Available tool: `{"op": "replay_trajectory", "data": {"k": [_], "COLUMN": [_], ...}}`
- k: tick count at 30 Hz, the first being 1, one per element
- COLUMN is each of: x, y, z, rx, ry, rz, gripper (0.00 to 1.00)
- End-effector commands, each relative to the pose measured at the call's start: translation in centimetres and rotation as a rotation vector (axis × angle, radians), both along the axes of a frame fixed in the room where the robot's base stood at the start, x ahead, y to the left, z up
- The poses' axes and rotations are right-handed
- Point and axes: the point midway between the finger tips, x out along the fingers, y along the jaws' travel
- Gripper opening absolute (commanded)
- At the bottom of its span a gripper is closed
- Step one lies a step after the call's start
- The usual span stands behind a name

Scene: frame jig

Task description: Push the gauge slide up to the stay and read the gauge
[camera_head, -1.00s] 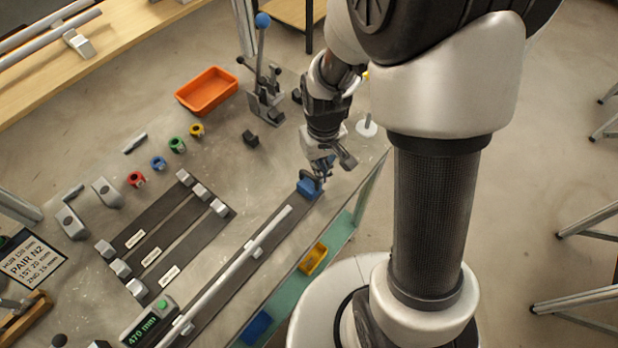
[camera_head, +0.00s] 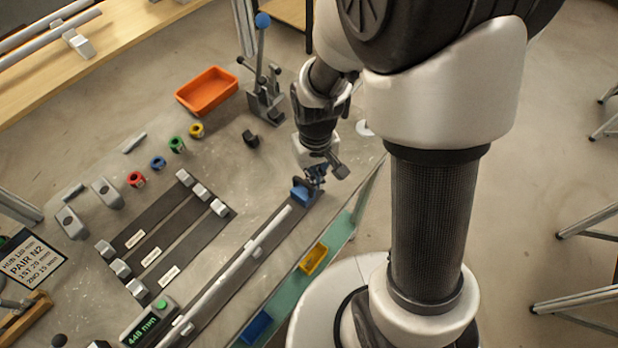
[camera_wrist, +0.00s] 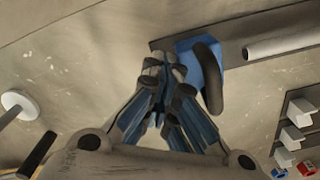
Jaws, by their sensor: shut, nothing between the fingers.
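The gauge slide (camera_head: 300,195), a blue block with a dark handle, sits on the dark rail near its upper right end. It also shows in the wrist view (camera_wrist: 205,58). The stay (camera_head: 235,272), a long pale tube, lies along the rail; in the wrist view a gap separates its end (camera_wrist: 280,37) from the slide. The gauge display (camera_head: 143,329) at the rail's lower left reads 448 mm. My gripper (camera_head: 313,180) is shut and empty, its fingertips right beside the slide on the side away from the stay. I cannot tell whether they touch it.
An orange bin (camera_head: 207,91) and a lever press (camera_head: 264,90) stand at the back. Three dark strips with grey blocks (camera_head: 168,235) lie left of the rail. Coloured rings (camera_head: 177,144) sit beyond them. Yellow (camera_head: 314,259) and blue (camera_head: 256,327) bins lie along the near edge.

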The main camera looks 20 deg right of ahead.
Motion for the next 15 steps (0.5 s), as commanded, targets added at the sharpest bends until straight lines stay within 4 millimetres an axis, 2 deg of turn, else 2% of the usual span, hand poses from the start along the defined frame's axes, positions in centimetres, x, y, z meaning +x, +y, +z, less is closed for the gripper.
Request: {"op": "replay_trajectory", "data": {"k": [15], "x": [-1.0], "y": [1.3], "z": [0.0], "rx": [0.000], "ry": [0.002], "rz": [0.001], "gripper": [0.00]}}
